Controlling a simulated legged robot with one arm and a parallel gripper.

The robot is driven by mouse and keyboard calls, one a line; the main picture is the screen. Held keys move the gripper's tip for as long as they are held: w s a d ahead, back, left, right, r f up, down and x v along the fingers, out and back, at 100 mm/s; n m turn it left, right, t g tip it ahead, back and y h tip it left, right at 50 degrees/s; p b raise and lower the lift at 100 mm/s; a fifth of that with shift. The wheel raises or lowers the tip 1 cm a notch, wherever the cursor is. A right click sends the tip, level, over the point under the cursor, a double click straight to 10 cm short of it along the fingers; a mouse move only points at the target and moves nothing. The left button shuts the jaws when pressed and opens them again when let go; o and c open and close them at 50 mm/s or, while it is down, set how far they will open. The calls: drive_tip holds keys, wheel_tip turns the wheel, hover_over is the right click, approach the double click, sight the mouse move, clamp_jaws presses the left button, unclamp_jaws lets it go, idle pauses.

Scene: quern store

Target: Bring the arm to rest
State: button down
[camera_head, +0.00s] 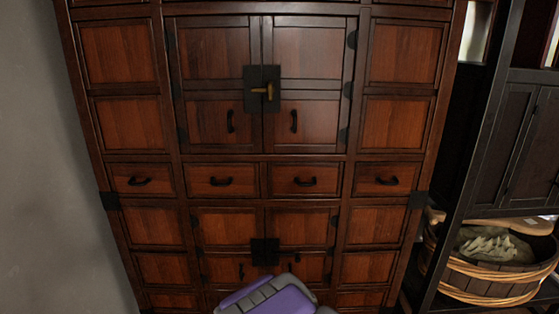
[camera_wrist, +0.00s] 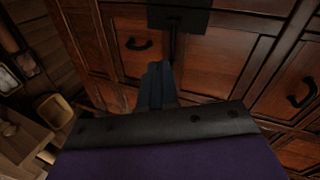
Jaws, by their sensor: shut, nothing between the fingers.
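My gripper (camera_wrist: 157,72) shows in the wrist view with its dark fingers together and empty. Its tips point toward the front of a large reddish-brown wooden cabinet (camera_wrist: 225,60), near a dark metal plate (camera_wrist: 178,20). I cannot tell the gap between tips and wood. In the head view a purple and grey part of my arm (camera_head: 270,297) shows at the bottom edge, in front of the lower cabinet doors; the fingers are not visible there.
A grey wall (camera_head: 50,170) is at left. At right stand a dark shelf unit (camera_head: 505,150) and a round wooden tub (camera_head: 490,282).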

drive_tip(key=s+d+r+n+g, duration=0.3)
drive_tip(key=s+d+n+g, duration=0.2)
drive_tip(key=s, duration=0.9)
drive_tip(key=s+d+r+n+g, duration=0.3)
drive_tip(key=s+d+n+g, duration=0.2)
drive_tip(key=s, duration=0.9)
drive_tip(key=s+d+r+n+g, duration=0.3)
drive_tip(key=s+d+n+g, duration=0.2)
drive_tip(key=s, duration=0.9)
drive_tip(key=shift+d+r+n+g, duration=0.15)
drive_tip(key=shift+r+n+g, duration=0.25)
drive_tip(key=shift+n, duration=0.1)
